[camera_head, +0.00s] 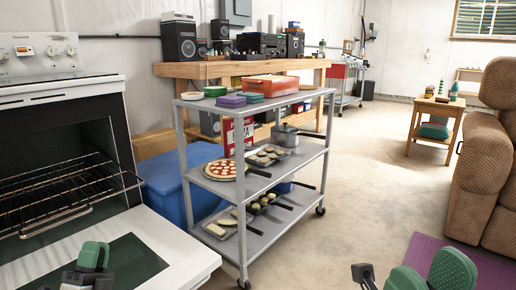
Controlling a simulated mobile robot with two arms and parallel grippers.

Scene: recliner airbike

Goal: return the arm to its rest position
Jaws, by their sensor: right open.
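My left gripper (95,256) shows at the bottom left, in front of the lowered oven door. Its two green finger pads overlap from this angle, so I cannot tell whether it is open or shut. My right gripper (429,273) shows at the bottom right, above the floor by the purple mat. Its green pads stand apart, it is open, and I see nothing between them. Most of both arms is outside the picture.
An open oven (60,160) with its door (165,245) down stands at the left. A grey cart (252,108) with food and pans stands at the centre. A brown recliner (483,165) and purple mat (430,250) are at the right. Bare floor lies between cart and recliner.

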